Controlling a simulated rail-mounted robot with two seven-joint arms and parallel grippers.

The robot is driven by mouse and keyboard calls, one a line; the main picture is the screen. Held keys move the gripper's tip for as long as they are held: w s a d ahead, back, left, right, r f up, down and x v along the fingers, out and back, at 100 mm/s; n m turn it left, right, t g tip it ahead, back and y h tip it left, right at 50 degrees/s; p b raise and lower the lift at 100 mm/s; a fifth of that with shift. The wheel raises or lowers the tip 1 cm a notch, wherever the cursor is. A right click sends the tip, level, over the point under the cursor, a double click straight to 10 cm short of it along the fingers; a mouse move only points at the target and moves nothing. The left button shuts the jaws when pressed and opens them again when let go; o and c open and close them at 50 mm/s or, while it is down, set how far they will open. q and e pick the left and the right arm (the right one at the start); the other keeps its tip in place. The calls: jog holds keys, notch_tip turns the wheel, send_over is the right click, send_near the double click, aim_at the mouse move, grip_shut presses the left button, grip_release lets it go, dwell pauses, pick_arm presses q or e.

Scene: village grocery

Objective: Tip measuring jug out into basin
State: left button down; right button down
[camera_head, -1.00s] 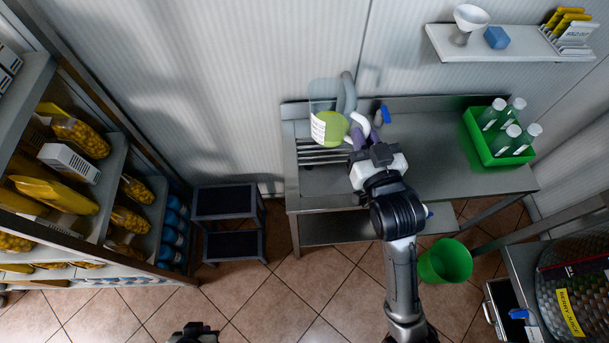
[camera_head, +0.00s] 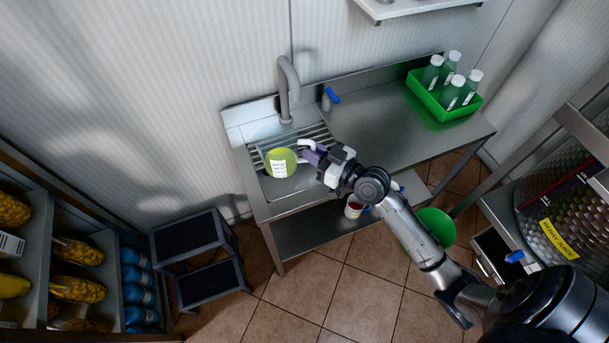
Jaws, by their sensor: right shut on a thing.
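The measuring jug (camera_head: 281,165) holds yellow-green contents and has a white label facing me. Its clear upper walls are hard to make out, so I cannot tell how far it is tilted. My right gripper (camera_head: 312,155) is shut on its pale handle, on the jug's right side. The jug is over the steel basin (camera_head: 297,187) at the left end of the counter, in front of the slatted rack (camera_head: 318,134). I cannot tell if it touches the basin. No stream of contents shows. My left gripper is not in view.
A grey tap (camera_head: 287,82) rises behind the basin, with a blue-handled thing (camera_head: 330,97) to its right. A green crate (camera_head: 431,101) of bottles stands at the counter's right end. The counter middle is clear. A green bucket (camera_head: 437,226) and a dark step stool (camera_head: 188,237) stand below.

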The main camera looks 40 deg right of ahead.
jog(key=s+d+f+n+y+b, duration=0.1)
jog(key=d+f+y+b, duration=0.1)
jog(key=d+f+b, duration=0.7)
jog(key=s+d+r+b, duration=0.1)
jog(key=d+b, duration=0.3)
jog(key=d, duration=0.3)
jog(key=s+d+r+n+g+y+b, duration=0.1)
jog(key=s+d+b, duration=0.1)
jog(key=d, duration=0.6)
jog(key=shift+r+b, duration=0.25)
jog(key=shift+b, duration=0.65)
